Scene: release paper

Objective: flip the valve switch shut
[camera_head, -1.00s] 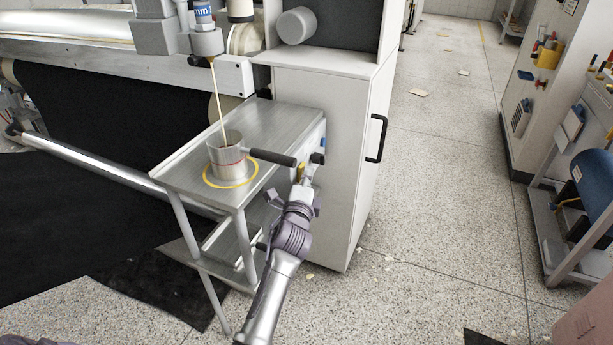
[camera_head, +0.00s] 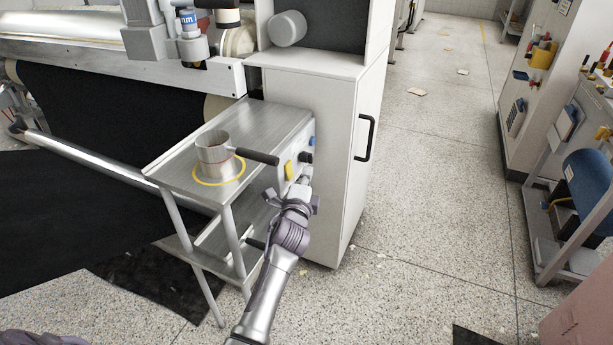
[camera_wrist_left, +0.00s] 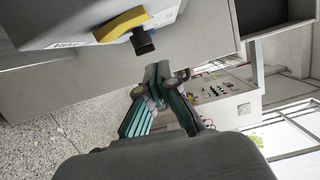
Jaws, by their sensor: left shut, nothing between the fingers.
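The yellow valve switch (camera_head: 289,170) is on the side panel at the right edge of the metal stand. In the left wrist view it is a yellow lever (camera_wrist_left: 122,25) beside a lettered label, with a black knob (camera_wrist_left: 143,40) close by. My left gripper (camera_head: 303,182) is shut and empty, just right of and slightly below the switch. The fingers (camera_wrist_left: 160,72) show apart from the lever in the left wrist view. A metal cup (camera_head: 214,153) with a dark handle stands inside a yellow ring on the stand. No stream falls from the nozzle (camera_head: 193,48).
The metal stand (camera_head: 180,168) abuts a white cabinet (camera_head: 340,140) with a black door handle (camera_head: 365,138). Another dark knob (camera_head: 306,157) is near my gripper. The speckled floor (camera_head: 440,200) to the right is open up to the equipment there.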

